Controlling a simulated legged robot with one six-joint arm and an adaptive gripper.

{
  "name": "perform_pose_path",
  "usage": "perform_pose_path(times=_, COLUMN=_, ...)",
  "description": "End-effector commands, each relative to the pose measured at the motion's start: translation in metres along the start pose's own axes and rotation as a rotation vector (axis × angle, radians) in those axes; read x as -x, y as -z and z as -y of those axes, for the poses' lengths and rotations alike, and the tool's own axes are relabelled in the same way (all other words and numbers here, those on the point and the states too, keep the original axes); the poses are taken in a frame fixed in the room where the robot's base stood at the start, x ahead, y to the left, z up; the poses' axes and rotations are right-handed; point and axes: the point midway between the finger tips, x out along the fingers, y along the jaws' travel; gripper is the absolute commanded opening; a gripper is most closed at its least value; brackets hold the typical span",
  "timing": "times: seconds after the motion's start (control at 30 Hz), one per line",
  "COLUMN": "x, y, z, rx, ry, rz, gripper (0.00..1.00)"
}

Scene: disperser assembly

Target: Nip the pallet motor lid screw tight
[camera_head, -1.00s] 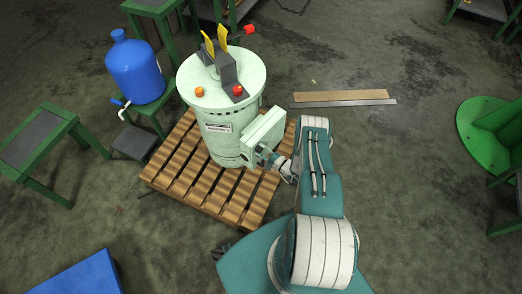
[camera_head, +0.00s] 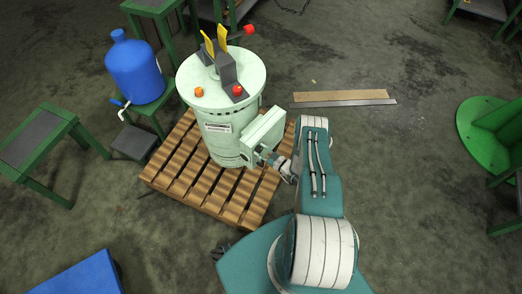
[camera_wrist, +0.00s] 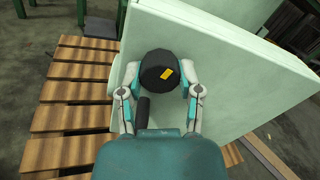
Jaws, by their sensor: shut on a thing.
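The pale green motor (camera_head: 222,132) stands upright on the wooden pallet (camera_head: 196,190), with a box-shaped lid (camera_head: 263,138) on its right side. In the wrist view the lid (camera_wrist: 240,75) fills the upper right. A round black screw knob (camera_wrist: 160,72) with a yellow mark sits against the lid's face. My gripper (camera_wrist: 158,88) has its two fingers on either side of the knob and is shut on it. In the head view my gripper (camera_head: 268,157) is at the lid's lower front, small and partly hidden by my wrist.
A blue water jug (camera_head: 135,70) stands on a green stand left of the motor. A green table (camera_head: 45,140) is at the left, and a blue box (camera_head: 80,275) at the lower left. Planks (camera_head: 342,97) lie on the floor to the right, where the floor is mostly clear.

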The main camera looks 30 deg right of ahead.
Motion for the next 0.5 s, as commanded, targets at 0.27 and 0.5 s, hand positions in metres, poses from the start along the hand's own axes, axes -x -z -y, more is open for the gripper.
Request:
perform_pose_path(times=0.27, x=-0.0007, y=0.0002, z=-0.001, rx=-0.262, ry=-0.004, rz=-0.002, gripper=0.0)
perform_pose_path(times=0.5, x=-0.0008, y=0.0003, z=-0.0004, rx=-0.489, ry=-0.003, rz=-0.002, gripper=0.0)
